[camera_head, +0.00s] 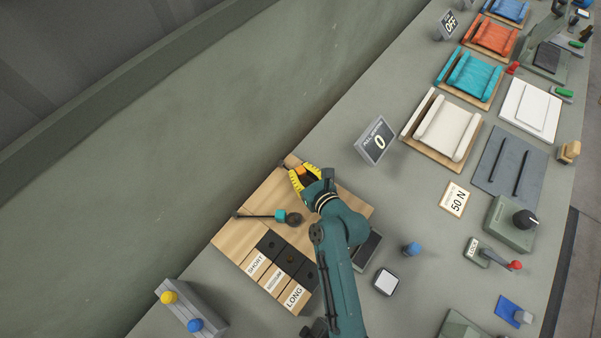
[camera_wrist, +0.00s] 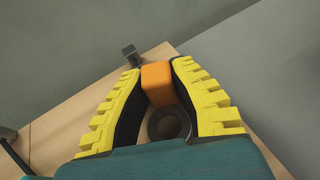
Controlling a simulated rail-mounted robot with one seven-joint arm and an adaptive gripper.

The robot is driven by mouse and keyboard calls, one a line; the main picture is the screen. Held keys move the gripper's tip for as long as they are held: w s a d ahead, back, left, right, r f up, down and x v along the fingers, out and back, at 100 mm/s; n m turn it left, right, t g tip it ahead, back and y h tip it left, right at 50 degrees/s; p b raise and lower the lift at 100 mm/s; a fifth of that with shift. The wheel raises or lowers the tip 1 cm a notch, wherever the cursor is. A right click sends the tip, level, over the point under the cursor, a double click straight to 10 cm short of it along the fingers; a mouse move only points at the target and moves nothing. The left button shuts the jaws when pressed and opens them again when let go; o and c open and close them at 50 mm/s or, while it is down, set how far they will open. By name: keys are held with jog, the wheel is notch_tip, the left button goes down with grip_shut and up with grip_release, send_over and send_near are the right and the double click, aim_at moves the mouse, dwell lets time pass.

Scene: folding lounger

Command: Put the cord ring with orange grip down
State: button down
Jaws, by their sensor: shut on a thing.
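The cord ring's orange grip (camera_wrist: 158,84) sits between the yellow-padded fingers of my gripper (camera_wrist: 160,92) in the wrist view. My gripper is shut on it. A dark ring (camera_wrist: 169,123) shows just below the orange grip, between the fingers. In the head view my gripper (camera_head: 305,177) is over the far part of the wooden board (camera_head: 348,203), and a bit of the orange grip (camera_head: 304,171) shows between the yellow fingers. I cannot tell whether the ring touches the board.
On the board lies a dark rod with a teal grip (camera_head: 280,216), left of my arm. Dark slots labelled SHORT (camera_head: 256,262), a middle one and LONG (camera_head: 293,297) are nearer. A sign reading 0 (camera_head: 376,141) stands to the right. The bench edge runs along the board's left.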

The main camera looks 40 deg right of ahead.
jog(key=c, duration=1.1)
grip_release()
